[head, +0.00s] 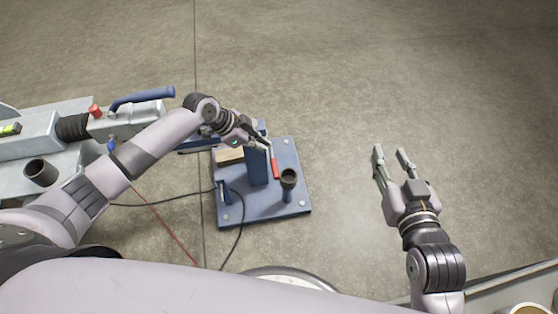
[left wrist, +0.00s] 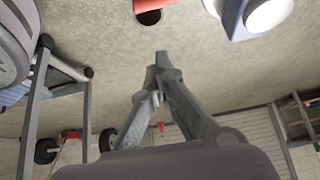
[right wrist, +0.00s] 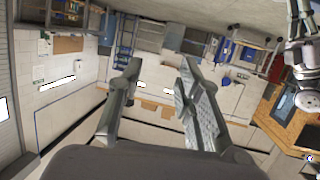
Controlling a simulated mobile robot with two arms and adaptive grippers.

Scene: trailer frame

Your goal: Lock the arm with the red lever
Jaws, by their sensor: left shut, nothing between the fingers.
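The red lever (head: 275,167) stands on the blue trailer frame (head: 262,207), beside a blue upright post (head: 258,165). In the left wrist view a red cylindrical piece, likely the lever's grip (left wrist: 152,4), shows at the top edge, apart from the fingertips. My left gripper (head: 262,138) is just above and left of the lever; its fingers (left wrist: 162,58) are closed together with nothing between them. My right gripper (head: 390,156) is open and empty over bare floor, right of the frame. My left wrist hides part of the arm that the lever belongs to.
A dark cup-topped post (head: 288,183) stands on the blue plate right of the lever. A grey machine with a blue handle (head: 142,97) and red knob (head: 95,111) is at left. Cables (head: 240,225) run over the floor. Floor at right is clear.

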